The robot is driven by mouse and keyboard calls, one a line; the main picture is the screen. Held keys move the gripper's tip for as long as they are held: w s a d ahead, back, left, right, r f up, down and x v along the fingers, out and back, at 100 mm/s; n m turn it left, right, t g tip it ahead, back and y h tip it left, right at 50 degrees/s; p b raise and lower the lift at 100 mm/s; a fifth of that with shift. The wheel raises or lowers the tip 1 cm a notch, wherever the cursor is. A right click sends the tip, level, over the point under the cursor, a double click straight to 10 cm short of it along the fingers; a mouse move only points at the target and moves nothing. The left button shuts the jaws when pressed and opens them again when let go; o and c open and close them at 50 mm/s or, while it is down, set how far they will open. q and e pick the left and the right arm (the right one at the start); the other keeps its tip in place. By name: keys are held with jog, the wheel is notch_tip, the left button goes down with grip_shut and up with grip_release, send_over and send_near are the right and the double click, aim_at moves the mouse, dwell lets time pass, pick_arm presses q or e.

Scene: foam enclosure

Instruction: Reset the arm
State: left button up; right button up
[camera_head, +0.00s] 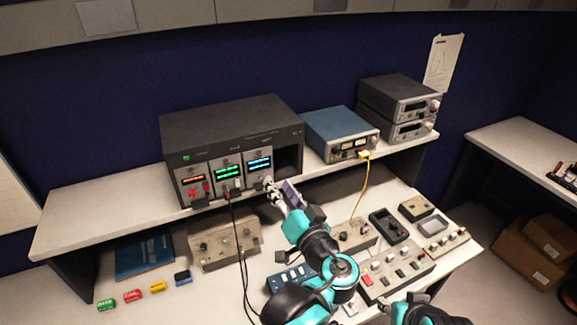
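My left arm reaches up from the bottom middle in the head view. Its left gripper (273,188) is in front of the rightmost module of the large dark instrument rack (230,128), next to the rack's empty bay. I cannot tell whether it touches the module. The fingers are small and seen from behind, so their opening and anything between them are unclear. Part of my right arm shows at the bottom edge, right of middle. I cannot make out its gripper's fingers clearly.
A blue instrument (340,135) and two stacked grey units (398,103) stand on the shelf. A yellow cable (365,188) and black cables (240,255) hang down. Control boxes (222,244) and small coloured blocks (133,296) lie on the lower bench. Cardboard boxes (530,258) stand at right.

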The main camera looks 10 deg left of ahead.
pick_arm(q)
jog(key=s+a+f+g+h+b, duration=0.25)
jog(key=s+a+f+b, duration=0.2)
jog(key=f, duration=0.55)
jog(key=s+a+f+g+h+b, duration=0.2)
jog(key=s+a+f+g+b, duration=0.15)
jog(key=a+f, duration=0.4)
jog(key=s+d+f+g+h+b, duration=0.1)
jog(key=s+d+f+h+b, duration=0.3)
jog(key=s+f, duration=0.3)
notch_tip(320, 180, down, 4)
jog(key=shift+s+d+r+g+h, duration=0.1)
jog(key=shift+s+d+g+h, duration=0.35)
jog(key=shift+h, duration=0.3)
jog(key=shift+w, duration=0.1)
jog(key=shift+c, duration=0.4)
